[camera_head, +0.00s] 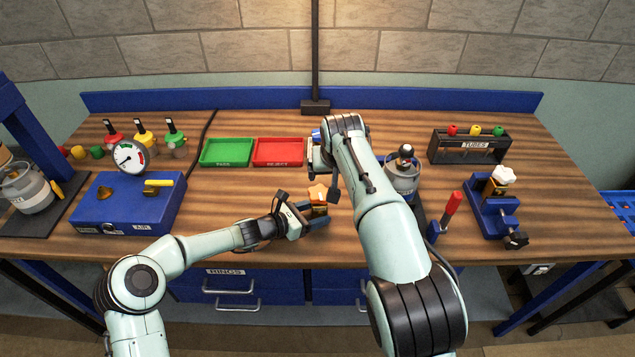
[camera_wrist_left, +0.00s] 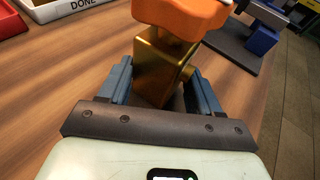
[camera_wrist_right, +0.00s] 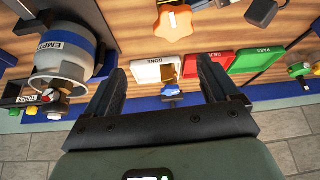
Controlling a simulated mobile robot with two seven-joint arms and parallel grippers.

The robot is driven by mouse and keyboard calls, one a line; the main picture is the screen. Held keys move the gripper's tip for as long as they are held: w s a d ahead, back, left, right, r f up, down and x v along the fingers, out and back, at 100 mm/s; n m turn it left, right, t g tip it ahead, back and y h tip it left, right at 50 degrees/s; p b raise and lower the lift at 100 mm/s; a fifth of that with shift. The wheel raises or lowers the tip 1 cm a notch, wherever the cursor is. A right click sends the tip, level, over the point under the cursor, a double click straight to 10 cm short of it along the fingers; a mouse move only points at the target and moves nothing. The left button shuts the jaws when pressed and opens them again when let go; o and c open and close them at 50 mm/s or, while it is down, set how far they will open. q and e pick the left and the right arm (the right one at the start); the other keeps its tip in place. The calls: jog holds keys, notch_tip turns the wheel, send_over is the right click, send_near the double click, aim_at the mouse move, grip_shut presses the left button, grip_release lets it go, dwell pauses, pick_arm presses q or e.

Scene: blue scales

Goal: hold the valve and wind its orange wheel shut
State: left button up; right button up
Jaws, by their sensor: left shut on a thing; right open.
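The valve has a brass body (camera_head: 319,208) and an orange lobed wheel (camera_head: 317,193) on top. My left gripper (camera_head: 317,218) is shut on the brass body near the front of the bench. In the left wrist view the body (camera_wrist_left: 160,62) sits between the blue-grey fingers, with the orange wheel (camera_wrist_left: 182,16) above them. My right gripper (camera_wrist_right: 161,68) is open and empty. The right wrist view shows the orange wheel (camera_wrist_right: 173,24) beyond its fingers, apart from them. In the head view the right gripper is largely hidden by its own arm.
A white DONE tray (camera_wrist_right: 144,73) lies beside the red tray (camera_head: 278,152) and green tray (camera_head: 226,152). A grey cylinder (camera_head: 402,178) stands right of my right arm. A blue vise (camera_head: 492,215) holds another valve with a white wheel (camera_head: 503,174). A blue box (camera_head: 126,205) is at left.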

aim_at(315, 187)
jog(key=w+d+f+n+t+y, duration=0.3)
jog(key=w+d+f+t, duration=0.35)
jog(key=d+f, duration=0.25)
jog(key=s+f+n+t+y, duration=0.1)
jog(key=s, duration=0.1)
jog(key=s+f+n+y, duration=0.1)
jog(key=s, duration=0.1)
jog(key=s+n+t, duration=0.1)
jog(key=s, duration=0.1)
jog(key=shift+s+a+f+t+y, duration=0.15)
jog(key=shift+a+f+t+y, duration=0.1)
jog(key=shift+f+t+y, duration=0.15)
jog(key=s+a+r+m+y, duration=0.1)
jog(key=s+a+r+y, duration=0.15)
jog(key=s+a, duration=0.35)
jog(key=shift+t, duration=0.45)
jog(key=x, duration=1.1)
jog(key=shift+w+a+f, duration=0.15)
jog(key=shift+a+f, duration=0.25)
jog(key=shift+a, duration=0.1)
jog(key=c, duration=1)
